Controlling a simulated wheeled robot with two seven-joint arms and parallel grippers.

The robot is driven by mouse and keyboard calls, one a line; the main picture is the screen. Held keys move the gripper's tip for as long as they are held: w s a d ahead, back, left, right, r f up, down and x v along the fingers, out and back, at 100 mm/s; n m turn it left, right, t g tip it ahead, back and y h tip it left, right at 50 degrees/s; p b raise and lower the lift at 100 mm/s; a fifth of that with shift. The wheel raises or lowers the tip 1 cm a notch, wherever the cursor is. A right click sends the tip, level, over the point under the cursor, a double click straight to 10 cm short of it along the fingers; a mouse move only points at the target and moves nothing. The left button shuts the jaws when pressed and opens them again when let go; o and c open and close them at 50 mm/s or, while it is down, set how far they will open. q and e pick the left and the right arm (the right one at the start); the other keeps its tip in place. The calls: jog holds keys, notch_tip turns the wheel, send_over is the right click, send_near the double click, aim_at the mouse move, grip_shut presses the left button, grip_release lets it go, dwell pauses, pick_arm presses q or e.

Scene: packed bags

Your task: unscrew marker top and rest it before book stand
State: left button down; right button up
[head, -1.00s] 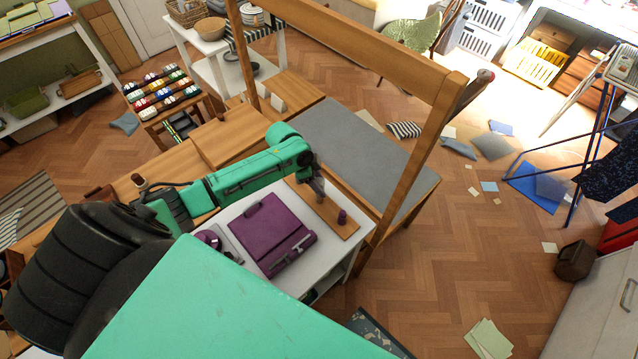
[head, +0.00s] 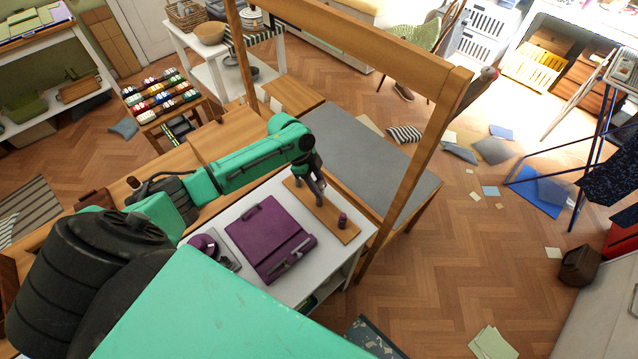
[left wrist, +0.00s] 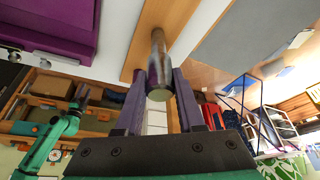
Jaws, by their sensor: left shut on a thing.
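The purple book stand (head: 262,232) lies on the white table, with a ledge along its front edge. My left gripper (head: 319,196) points down over a narrow wooden board (head: 333,222) to the right of the stand. In the left wrist view its fingers (left wrist: 159,90) are shut on a shiny grey cylinder (left wrist: 158,55), seemingly the marker, whose far end points toward the board. I cannot tell whether its top is on or whether it touches the board. A green arm with a gripper (left wrist: 81,95) shows small in the left wrist view.
A purple round object (head: 203,243) on a grey base sits left of the stand. A silver item (head: 290,258) lies on the stand's ledge. A tall wooden frame (head: 408,180) rises beside the table to the right. A grey-topped table (head: 350,150) adjoins behind.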

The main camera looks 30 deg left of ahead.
pick_arm(q)
jog(key=shift+r+n+t+p, duration=0.35)
jog(key=shift+n+t+p, duration=0.05)
jog(key=shift+n+p, duration=0.55)
jog(key=shift+f+n, duration=0.1)
jog(key=shift+n, duration=0.15)
jog(key=shift+f, duration=0.2)
pick_arm(e)
notch_tip(320, 180, up, 3)
jog(key=shift+r, duration=0.1)
pick_arm(q)
jog(key=shift+n, duration=0.3)
jog(key=shift+n+t+y, duration=0.3)
jog(key=shift+n+t, duration=0.1)
jog(key=shift+n, duration=0.2)
jog(key=shift+n+t, duration=0.3)
jog(key=shift+n, duration=0.6)
